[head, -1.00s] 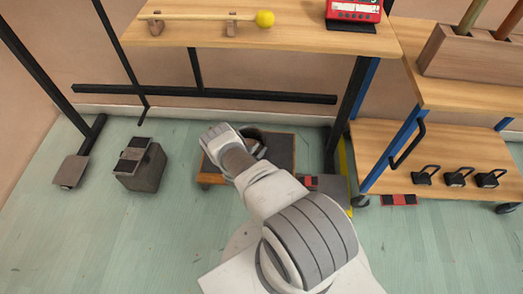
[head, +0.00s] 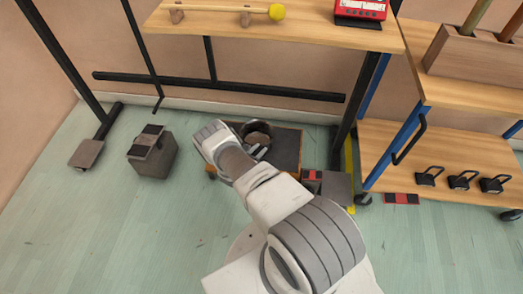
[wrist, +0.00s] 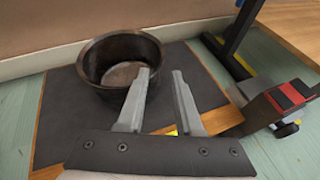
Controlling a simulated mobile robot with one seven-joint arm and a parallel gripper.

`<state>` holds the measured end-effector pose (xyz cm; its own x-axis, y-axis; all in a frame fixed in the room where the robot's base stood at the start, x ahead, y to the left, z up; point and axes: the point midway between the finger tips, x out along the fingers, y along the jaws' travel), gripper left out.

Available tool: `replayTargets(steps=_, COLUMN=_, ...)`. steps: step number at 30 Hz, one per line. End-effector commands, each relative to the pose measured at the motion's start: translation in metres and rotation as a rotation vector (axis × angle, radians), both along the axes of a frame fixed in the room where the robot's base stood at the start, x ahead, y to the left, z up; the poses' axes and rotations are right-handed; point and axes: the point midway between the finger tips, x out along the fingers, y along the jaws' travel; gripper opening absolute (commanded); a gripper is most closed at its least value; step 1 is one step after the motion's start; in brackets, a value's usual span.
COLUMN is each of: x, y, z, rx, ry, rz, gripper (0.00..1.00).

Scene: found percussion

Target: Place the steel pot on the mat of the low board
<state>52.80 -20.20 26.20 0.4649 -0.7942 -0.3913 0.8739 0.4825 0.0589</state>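The steel pot (head: 257,131), dark, round and open-topped, stands upright on the dark mat (head: 287,150) of the low board (head: 301,136), near its back edge. In the wrist view the pot (wrist: 103,65) sits on the mat (wrist: 62,112), with the board's wooden edge (wrist: 47,140) showing. My gripper (wrist: 160,78) is open, with nothing between its fingers. The left finger overlaps the pot's lower right side in the picture; I cannot tell whether it touches. In the head view my wrist and arm cover the board's left and front, and the fingers are mostly hidden.
A grey and red block (head: 327,186) stands right of the board, beside a table leg (head: 350,120). A wooden shelf with several black-handled weights (head: 461,180) is further right. The floor at front left is clear.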

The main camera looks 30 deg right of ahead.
Motion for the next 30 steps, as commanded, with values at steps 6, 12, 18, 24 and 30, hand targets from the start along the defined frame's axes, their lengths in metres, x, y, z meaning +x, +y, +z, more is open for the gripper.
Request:
replayTargets(steps=6, x=0.001, y=0.003, z=0.004, rx=0.000, ry=0.000, rz=-0.003, gripper=0.34)
replayTargets(steps=12, x=0.018, y=-0.001, z=0.040, rx=0.017, ry=-0.048, rz=-0.073, gripper=0.34)
replayTargets(steps=18, x=0.041, y=-0.008, z=0.128, rx=0.076, ry=-0.163, rz=-0.259, gripper=0.34)
replayTargets(steps=24, x=0.043, y=-0.009, z=0.217, rx=0.161, ry=-0.278, rz=-0.450, gripper=0.34)
replayTargets(steps=30, x=0.029, y=-0.004, z=0.300, rx=0.264, ry=-0.386, rz=-0.631, gripper=0.34)
